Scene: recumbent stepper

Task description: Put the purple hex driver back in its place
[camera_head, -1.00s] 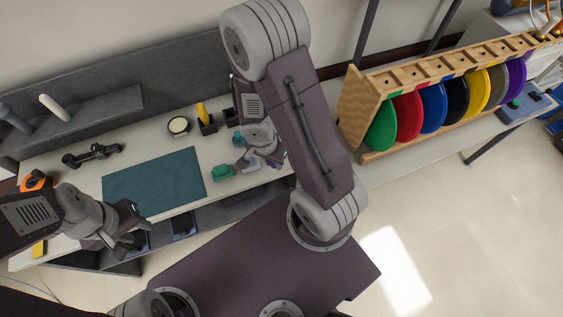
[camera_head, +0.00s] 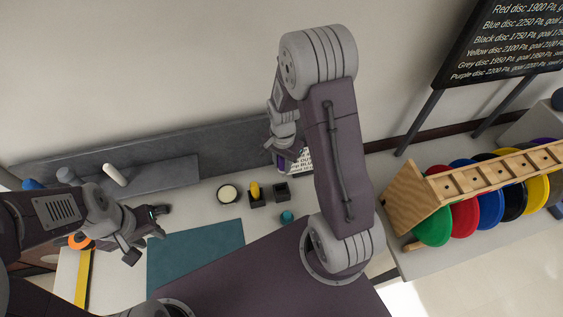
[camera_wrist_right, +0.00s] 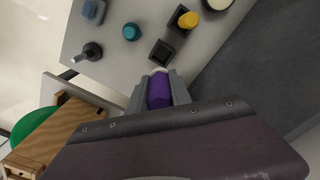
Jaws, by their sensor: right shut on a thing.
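The purple hex driver (camera_wrist_right: 159,90) is between the fingers of my right gripper (camera_wrist_right: 158,84), which is shut on it. In the head view my right gripper (camera_head: 287,154) is above the back of the bench, with a bit of the purple driver (camera_head: 281,163) showing below it. An empty-looking black square holder (camera_wrist_right: 162,53) lies just beyond the driver in the wrist view; it also shows in the head view (camera_head: 281,192). The driver is apart from it. My left gripper (camera_head: 150,234) is open and empty over the left of the bench.
A yellow-handled driver (camera_head: 254,189) stands in the neighbouring black holder (camera_head: 257,202). A round white-faced thing (camera_head: 228,193) and a teal knob (camera_head: 287,216) are nearby. A teal mat (camera_head: 195,253) lies in front. A wooden rack (camera_head: 405,203) of coloured discs stands at right.

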